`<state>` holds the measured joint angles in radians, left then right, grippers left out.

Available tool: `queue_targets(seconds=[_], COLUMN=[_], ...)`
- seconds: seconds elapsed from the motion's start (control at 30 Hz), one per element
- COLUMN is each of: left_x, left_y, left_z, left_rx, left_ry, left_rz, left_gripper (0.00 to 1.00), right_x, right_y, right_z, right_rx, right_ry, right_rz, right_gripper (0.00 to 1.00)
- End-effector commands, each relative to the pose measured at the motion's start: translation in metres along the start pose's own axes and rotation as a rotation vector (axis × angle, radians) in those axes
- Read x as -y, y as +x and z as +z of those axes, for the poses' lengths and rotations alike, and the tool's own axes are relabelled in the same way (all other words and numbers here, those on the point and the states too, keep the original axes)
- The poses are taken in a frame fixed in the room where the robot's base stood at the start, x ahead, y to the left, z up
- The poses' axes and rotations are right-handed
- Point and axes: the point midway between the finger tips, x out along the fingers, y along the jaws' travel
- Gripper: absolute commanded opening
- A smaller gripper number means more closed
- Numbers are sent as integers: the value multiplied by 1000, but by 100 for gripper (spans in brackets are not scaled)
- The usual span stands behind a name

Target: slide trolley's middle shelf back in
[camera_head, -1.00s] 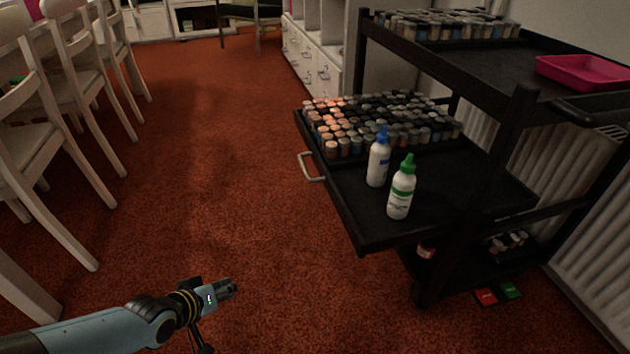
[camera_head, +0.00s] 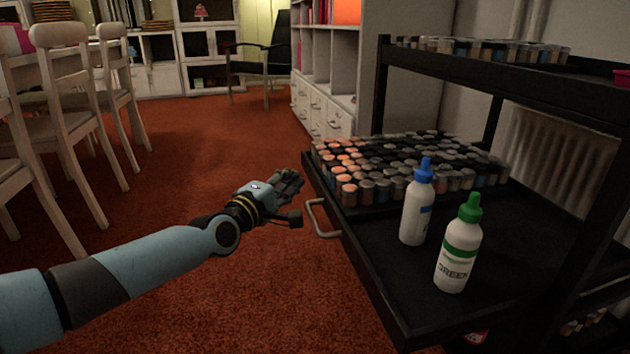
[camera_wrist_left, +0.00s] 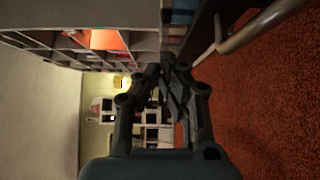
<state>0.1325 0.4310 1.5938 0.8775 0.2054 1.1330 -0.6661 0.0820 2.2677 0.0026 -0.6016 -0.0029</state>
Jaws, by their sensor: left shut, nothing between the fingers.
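The black trolley's middle shelf (camera_head: 400,290) is pulled out to the left, past the trolley's frame. It carries many small paint pots (camera_head: 365,168), a white bottle with a blue cap (camera_head: 417,208) and a white bottle with a green cap (camera_head: 458,250). A grey handle (camera_head: 319,218) sits on the shelf's left edge. My left gripper (camera_head: 297,180) is shut and empty, close to the left of the handle and apart from it. In the left wrist view, the gripper (camera_wrist_left: 172,75) is shut, and the handle (camera_wrist_left: 255,28) is at the upper right. My right gripper is not in view.
White chairs (camera_head: 65,125) stand at the left. A white drawer cabinet (camera_head: 322,110) stands behind the trolley. The trolley's top shelf (camera_head: 500,75) overhangs the middle shelf's right part. Open orange carpet (camera_head: 230,140) lies between chairs and trolley.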

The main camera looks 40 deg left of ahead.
Motion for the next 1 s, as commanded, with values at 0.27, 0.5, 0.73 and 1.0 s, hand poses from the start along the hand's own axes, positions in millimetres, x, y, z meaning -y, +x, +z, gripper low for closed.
queue_targets(seconds=[0.27, 0.5, 0.73, 1.0], left_x=[1, 1, 1, 0], left_y=[42, 53, 53, 52], left_z=[17, 28, 29, 31], left_rx=[0, 1, 1, 1], left_ry=[-2, 2, 3, 2], left_rz=[0, -2, -2, -1], left_gripper=[0, 0, 0, 0], right_x=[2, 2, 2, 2], right_y=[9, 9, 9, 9], right_z=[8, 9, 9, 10], right_rx=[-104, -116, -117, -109], right_ry=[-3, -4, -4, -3], right_rz=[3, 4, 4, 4], right_gripper=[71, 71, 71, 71])
